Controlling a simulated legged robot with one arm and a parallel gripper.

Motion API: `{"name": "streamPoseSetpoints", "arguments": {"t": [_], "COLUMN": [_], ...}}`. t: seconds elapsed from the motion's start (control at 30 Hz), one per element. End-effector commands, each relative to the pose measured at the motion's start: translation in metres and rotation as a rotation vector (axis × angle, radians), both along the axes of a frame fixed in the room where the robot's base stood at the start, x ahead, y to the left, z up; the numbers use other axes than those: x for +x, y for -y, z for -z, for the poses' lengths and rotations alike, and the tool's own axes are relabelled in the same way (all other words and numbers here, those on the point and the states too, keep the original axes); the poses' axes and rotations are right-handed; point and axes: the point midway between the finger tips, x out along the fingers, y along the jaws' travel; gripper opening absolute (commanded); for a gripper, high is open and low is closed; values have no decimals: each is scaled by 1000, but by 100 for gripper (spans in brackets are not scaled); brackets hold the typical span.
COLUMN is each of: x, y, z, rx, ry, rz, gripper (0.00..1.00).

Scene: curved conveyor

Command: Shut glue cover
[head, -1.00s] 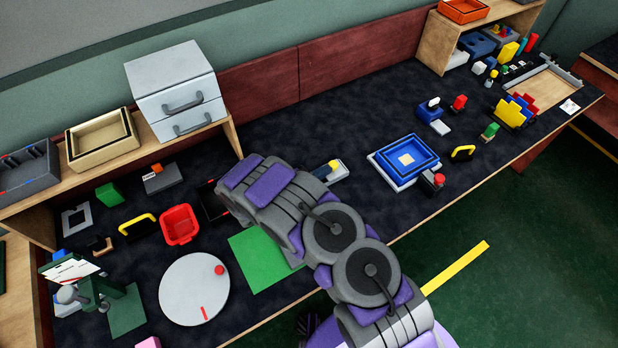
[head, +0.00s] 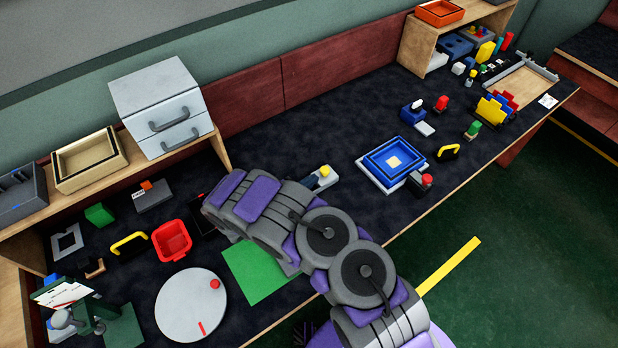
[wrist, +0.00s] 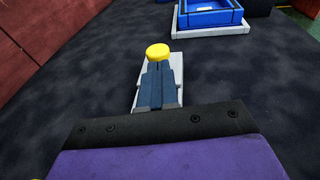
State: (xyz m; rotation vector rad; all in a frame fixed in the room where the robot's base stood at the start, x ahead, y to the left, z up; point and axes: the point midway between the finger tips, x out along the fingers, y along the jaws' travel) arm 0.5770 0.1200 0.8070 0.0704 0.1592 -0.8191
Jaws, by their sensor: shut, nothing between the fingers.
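A yellow round cap (wrist: 158,52) stands at the far part of a pale grey plate (wrist: 176,75) on the dark table. The cap (head: 325,170) and its plate (head: 331,181) also show in the head view, just beyond my arm. I cannot tell for sure whether this is the glue cover. My gripper (wrist: 156,70) is shut and empty, with its blue-grey fingers over the plate and their tips close to the cap. I cannot tell whether they touch it. In the head view my gripper (head: 311,183) is partly hidden behind my arm.
A blue tray (head: 372,162) lies to the right of the cap. A green mat (head: 252,290), a round grey disc (head: 190,305) and a red bin (head: 172,242) lie to the left. A red back panel (head: 330,70) borders the table. Bare table lies behind the cap.

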Motion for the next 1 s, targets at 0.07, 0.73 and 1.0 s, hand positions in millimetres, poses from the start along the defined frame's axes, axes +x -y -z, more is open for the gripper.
{"name": "streamPoseSetpoints", "arguments": {"t": [0.07,0.73,1.0], "x": [-12,-68,-64], "y": [-18,-79,-71], "z": [-4,-16,-26], "rx": [0,5,9], "ry": [-2,-1,14], "rz": [-8,-8,22], "gripper": [0,0,0]}}
